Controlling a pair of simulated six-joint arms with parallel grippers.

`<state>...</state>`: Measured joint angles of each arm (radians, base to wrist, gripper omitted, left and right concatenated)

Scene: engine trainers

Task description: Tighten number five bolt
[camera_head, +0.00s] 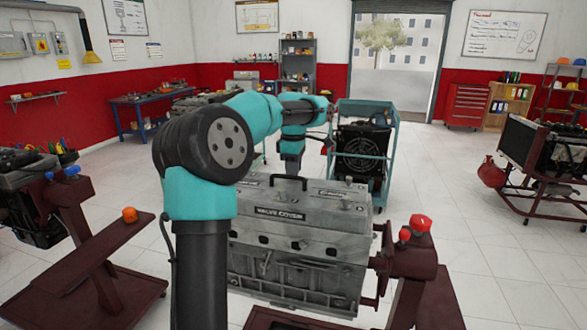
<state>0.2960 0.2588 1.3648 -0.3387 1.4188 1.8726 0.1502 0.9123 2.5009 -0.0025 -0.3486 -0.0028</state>
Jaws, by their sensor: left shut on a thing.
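A grey engine block (290,262) with a valve cover (322,206) stands on a dark red stand in the middle. The cover is lettered on its front and has a black handle (288,179) on top. My teal and black left arm reaches forward over the engine. My left gripper (290,167) is small and dim at the arm's end, low by the cover's far edge. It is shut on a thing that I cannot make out. Bolt number five cannot be told apart from here. My right gripper is not in view.
A teal cart (391,160) with a radiator and fan stands behind the engine. The stand has red knobs (420,223) at right. Another engine stand (105,262) with an orange knob is at left. Open floor (490,250) lies at right.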

